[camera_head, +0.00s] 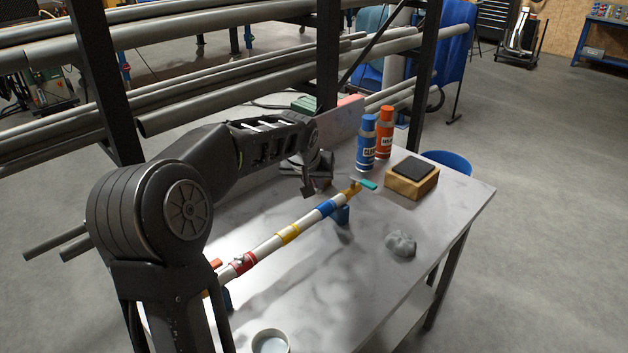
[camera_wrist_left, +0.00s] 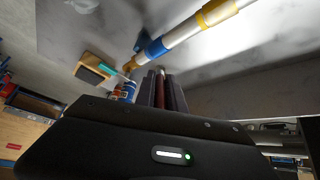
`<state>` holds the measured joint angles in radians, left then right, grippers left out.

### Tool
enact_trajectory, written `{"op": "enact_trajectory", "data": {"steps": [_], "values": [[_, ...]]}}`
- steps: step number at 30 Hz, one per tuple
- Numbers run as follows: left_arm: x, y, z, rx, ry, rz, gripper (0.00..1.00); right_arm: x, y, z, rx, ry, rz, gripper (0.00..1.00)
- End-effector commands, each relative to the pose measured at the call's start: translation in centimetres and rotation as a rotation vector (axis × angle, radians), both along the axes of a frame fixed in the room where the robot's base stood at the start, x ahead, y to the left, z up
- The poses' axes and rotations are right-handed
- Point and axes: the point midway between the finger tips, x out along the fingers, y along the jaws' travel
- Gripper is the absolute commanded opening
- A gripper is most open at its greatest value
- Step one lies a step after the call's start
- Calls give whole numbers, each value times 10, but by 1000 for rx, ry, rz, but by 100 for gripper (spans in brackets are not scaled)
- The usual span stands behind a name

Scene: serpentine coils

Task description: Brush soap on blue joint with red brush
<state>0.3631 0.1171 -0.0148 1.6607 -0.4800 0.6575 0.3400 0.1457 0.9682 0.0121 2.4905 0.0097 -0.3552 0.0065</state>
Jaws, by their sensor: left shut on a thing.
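A white pipe with coloured joints runs diagonally across the table. Its blue joint (camera_head: 327,208) is near the far end, by the teal valve handle (camera_head: 368,184). The blue joint also shows in the left wrist view (camera_wrist_left: 156,49). My left gripper (camera_head: 309,190) is above the table, just left of the blue joint and apart from it. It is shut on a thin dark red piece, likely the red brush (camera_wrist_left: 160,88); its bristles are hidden. A round cup (camera_head: 270,334) with pale contents, perhaps soap, stands at the near edge. My right gripper is out of view.
The pipe also has a yellow joint (camera_head: 288,234) and a red joint (camera_head: 243,262). A blue bottle (camera_head: 366,145), a red-orange bottle (camera_head: 385,133), a wooden block with a dark pad (camera_head: 412,178) and a grey lump (camera_head: 400,243) stand right. A pipe rack (camera_head: 327,60) is behind.

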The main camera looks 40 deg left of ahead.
Motion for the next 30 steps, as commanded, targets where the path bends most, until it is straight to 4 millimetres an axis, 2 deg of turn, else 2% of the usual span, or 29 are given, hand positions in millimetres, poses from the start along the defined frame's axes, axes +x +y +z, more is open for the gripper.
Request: {"op": "enact_trajectory", "data": {"steps": [3,11,30], "values": [[0,0,-18,-1,2,0,0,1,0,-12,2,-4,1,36],[0,0,-42,-1,1,0,0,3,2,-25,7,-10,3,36],[0,0,-44,0,0,0,0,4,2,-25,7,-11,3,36]]}}
